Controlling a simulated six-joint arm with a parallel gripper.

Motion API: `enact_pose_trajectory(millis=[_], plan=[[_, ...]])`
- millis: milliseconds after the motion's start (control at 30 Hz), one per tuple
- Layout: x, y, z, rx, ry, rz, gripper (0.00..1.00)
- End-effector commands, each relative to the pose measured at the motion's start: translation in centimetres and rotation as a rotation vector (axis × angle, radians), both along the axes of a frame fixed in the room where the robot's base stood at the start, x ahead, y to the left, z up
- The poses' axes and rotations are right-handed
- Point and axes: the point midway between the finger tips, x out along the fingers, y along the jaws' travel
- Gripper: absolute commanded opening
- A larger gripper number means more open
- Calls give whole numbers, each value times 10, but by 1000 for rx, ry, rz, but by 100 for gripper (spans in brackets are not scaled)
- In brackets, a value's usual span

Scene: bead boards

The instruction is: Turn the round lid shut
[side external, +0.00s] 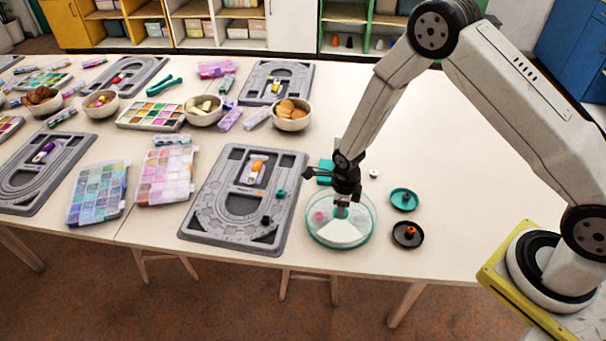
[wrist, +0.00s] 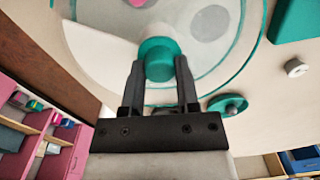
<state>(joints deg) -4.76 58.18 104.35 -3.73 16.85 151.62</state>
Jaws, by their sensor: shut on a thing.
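The round lid (side external: 360,207) is clear with a teal rim, on a shallow round container near the table's front edge. A teal knob (side external: 341,212) stands up from it. A white wedge (side external: 343,234) shows at its front, and a pink spot (side external: 319,216) shows through it. My gripper (side external: 341,204) points down from above and is shut on the knob. In the wrist view, the knob (wrist: 159,58) sits between the two fingers of my gripper (wrist: 159,70), with the white wedge (wrist: 100,45) to its left. Whether the wedge is an opening or a panel, I cannot tell.
A teal block (side external: 325,172) and a small white ring (side external: 374,174) are behind. A grey bead board (side external: 213,214) lies left.

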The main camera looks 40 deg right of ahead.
Motion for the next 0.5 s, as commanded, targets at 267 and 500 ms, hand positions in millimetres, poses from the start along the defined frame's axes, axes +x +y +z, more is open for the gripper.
enact_pose_trajectory(millis=[267,500], plan=[[1,0,0,0,-2,1,65],[0,0,0,0,-1,2,76]])
